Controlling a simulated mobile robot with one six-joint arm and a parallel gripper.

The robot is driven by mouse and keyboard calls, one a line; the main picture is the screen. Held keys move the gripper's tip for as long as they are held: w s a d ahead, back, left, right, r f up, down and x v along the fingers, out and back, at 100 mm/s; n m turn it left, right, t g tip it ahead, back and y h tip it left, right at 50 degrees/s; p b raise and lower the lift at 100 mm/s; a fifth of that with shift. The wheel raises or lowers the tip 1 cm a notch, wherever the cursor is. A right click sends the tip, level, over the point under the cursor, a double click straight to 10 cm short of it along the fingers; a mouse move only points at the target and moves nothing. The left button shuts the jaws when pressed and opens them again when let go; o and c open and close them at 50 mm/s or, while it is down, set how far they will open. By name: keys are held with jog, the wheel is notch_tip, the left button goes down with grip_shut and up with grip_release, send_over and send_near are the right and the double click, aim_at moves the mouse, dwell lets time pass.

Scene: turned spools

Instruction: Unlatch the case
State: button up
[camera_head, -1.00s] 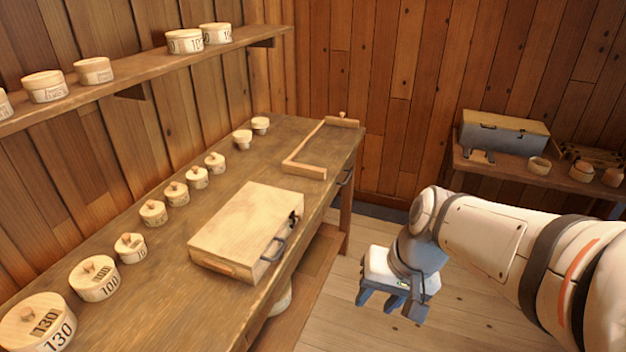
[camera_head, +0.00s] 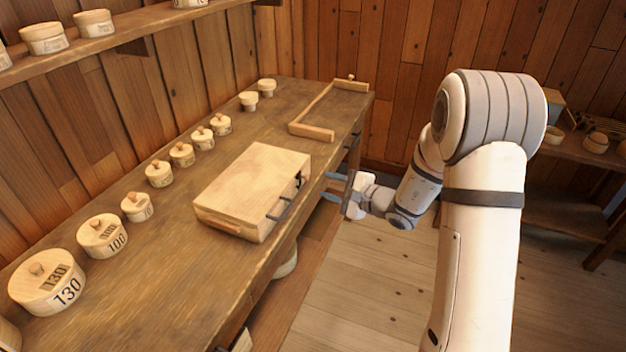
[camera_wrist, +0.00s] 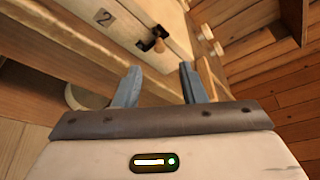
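The case (camera_head: 255,182) is a pale wooden box lying shut on the workbench. In the wrist view the case (camera_wrist: 108,24) is at the top, and the dark latch (camera_wrist: 152,40) shows just beyond my fingertips. My gripper (camera_head: 328,187) is in front of the bench edge, to the right of the latch and apart from it. In the wrist view my gripper (camera_wrist: 160,72) has its two fingers spread with nothing between them.
The workbench (camera_head: 165,270) carries a row of round lidded wooden boxes (camera_head: 160,174) behind the case. A wooden frame piece (camera_head: 312,132) lies at the bench's far end. A shelf (camera_head: 150,22) with more round boxes runs along the wall. The floor (camera_head: 370,290) beside the bench is clear.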

aim_at(308, 179)
jog(key=p+x, duration=0.1)
jog(key=x, duration=0.6)
jog(key=shift+a, duration=0.1)
grip_shut()
